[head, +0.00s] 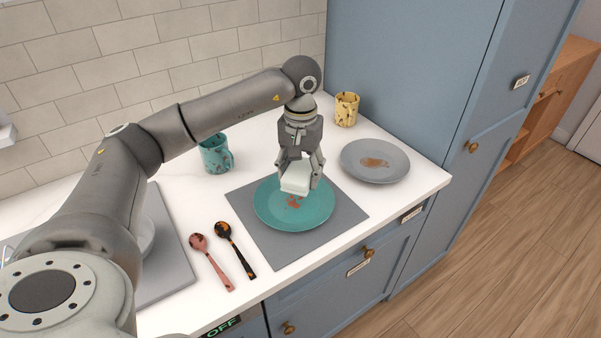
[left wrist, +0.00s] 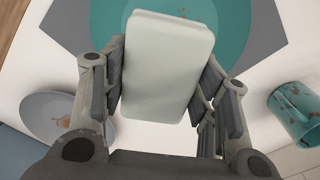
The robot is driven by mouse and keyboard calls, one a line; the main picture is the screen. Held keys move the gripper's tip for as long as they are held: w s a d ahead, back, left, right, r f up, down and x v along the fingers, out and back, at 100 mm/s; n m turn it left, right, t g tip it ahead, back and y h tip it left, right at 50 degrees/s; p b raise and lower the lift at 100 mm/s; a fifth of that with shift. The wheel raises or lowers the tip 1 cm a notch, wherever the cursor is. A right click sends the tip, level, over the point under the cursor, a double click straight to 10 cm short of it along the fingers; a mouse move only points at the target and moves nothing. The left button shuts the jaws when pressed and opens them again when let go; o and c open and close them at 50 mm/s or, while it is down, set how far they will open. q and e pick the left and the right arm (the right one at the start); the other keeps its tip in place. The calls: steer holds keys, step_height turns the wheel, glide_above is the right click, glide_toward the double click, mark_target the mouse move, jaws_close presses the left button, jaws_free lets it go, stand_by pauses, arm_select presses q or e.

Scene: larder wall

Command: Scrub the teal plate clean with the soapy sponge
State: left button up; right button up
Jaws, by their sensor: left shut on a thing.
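The teal plate (head: 294,218) lies on a grey mat (head: 254,226) on the white counter. Reddish-brown stains show near its middle. My left gripper (head: 297,178) is over the plate's far part, shut on a pale, whitish sponge (head: 295,180). In the left wrist view the sponge (left wrist: 167,67) sits between both fingers, with part of the teal plate (left wrist: 232,30) beyond it. I cannot tell whether the sponge touches the plate. My right gripper is not in view.
A stained grey plate (head: 375,161) stands to the right. A stained teal mug (head: 216,153) and a stained yellow cup (head: 346,109) stand behind. Two spoons, one pink (head: 211,262) and one black (head: 235,249), lie left of the mat. A tall blue cabinet (head: 400,70) bounds the counter.

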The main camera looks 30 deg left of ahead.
mark_target(300, 169)
arm_select(q)
steer(key=shift+r+p, duration=0.9)
steer(key=shift+r, duration=0.65)
steer(key=shift+f, duration=0.1)
